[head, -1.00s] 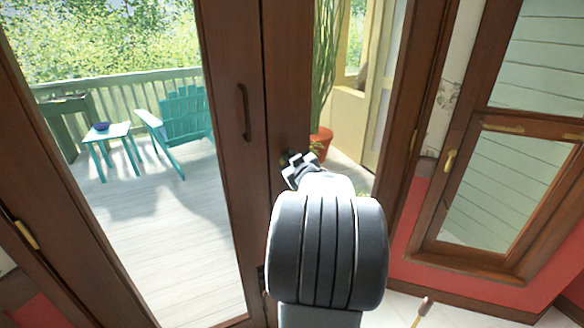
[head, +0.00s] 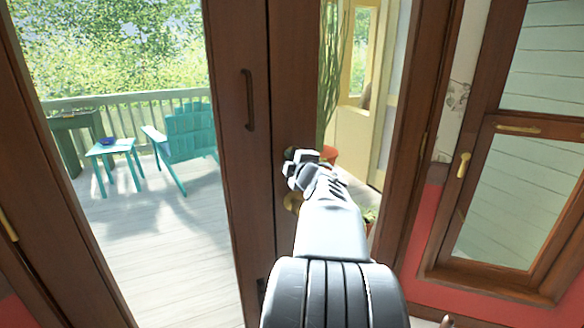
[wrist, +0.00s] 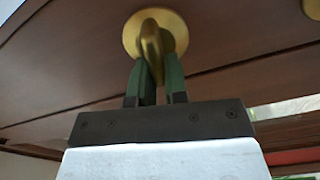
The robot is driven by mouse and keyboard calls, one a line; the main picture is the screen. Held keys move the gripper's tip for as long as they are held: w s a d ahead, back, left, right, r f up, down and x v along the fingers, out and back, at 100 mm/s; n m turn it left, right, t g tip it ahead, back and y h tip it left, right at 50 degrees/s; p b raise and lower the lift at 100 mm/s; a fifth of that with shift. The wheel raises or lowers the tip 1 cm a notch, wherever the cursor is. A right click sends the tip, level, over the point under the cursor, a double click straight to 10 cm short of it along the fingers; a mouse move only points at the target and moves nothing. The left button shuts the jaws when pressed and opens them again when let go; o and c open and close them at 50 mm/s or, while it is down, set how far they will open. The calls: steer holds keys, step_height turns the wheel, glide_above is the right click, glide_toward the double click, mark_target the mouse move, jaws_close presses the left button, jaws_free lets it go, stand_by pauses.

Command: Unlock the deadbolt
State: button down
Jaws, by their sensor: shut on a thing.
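The brass deadbolt turn (wrist: 150,42) shows in the wrist view, a round plate with a raised thumb piece on the dark wooden door (wrist: 70,60). My gripper (wrist: 155,85) is shut on the thumb piece, with one dark finger on each side of it. In the head view my gripper (head: 300,163) is at the door's wooden stile (head: 292,80) and hides the deadbolt there.
A window with brass latches (head: 463,165) is in the red wall at right. A brass piece (wrist: 313,8) is at the wrist view's top right corner.

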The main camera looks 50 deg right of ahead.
steer(key=shift+d+f+n+b, duration=0.1)
steer(key=shift+f+n+b, duration=0.1)
steer(key=shift+n+b, duration=1.1)
steer(key=shift+n, duration=0.4)
steer(key=c, duration=1.4)
jaws_free()
steer(key=shift+s, duration=0.1)
steer(key=shift+o, duration=1.3)
steer(key=p+v, duration=0.2)
steer(key=v, duration=1.1)
steer(key=shift+s, duration=0.4)
